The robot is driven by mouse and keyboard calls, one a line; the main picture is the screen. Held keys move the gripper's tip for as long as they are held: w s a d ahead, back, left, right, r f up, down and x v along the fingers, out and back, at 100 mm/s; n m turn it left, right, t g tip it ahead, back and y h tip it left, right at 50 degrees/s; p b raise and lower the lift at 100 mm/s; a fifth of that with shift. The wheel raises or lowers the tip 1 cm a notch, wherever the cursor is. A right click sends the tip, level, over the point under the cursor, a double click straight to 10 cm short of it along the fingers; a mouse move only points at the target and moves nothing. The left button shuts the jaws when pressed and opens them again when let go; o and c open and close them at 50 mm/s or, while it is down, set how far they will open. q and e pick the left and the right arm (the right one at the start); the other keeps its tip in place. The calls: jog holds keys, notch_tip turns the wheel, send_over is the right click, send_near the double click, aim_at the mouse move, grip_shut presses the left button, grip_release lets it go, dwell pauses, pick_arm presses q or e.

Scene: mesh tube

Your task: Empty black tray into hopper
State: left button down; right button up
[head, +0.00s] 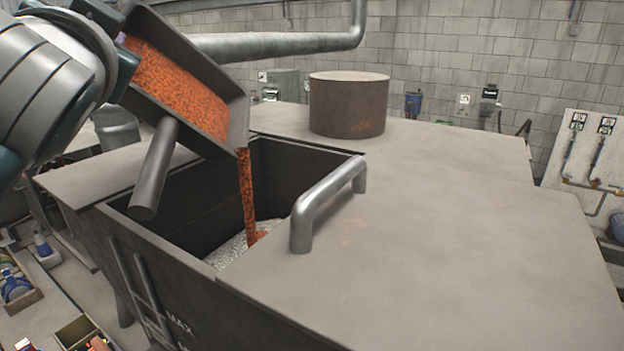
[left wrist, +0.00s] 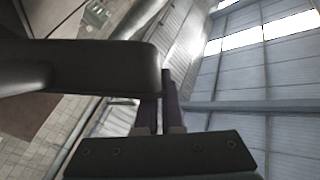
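The black tray (head: 232,118) is held in the air at the upper left of the head view, tilted steeply down to the right. Orange granules (head: 180,85) cover its floor, and a stream of them falls from its lower corner into the open hopper (head: 190,228). Pale granules (head: 240,238) lie inside the hopper, with an orange patch where the stream lands. My right gripper is out of view.
A grey bar handle (head: 325,203) stands on the hopper's flat top, right of the opening. A brown cylinder (head: 349,105) stands farther back. Boxes with small items are at the lower left.

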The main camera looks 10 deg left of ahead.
aim_at(140, 106)
pick_arm(q)
jog(key=shift+d+r+m+t, duration=0.25)
jog(key=shift+d+r+m, duration=0.2)
jog(key=shift+d, duration=0.2)
jog(key=shift+d+r+m+t, duration=0.25)
jog(key=shift+d+r+m, duration=0.2)
jog(key=shift+d, duration=0.15)
jog(key=shift+d+r+m+t, duration=0.3)
jog(key=shift+d+m+t, duration=0.1)
jog(key=shift+d+m, duration=0.4)
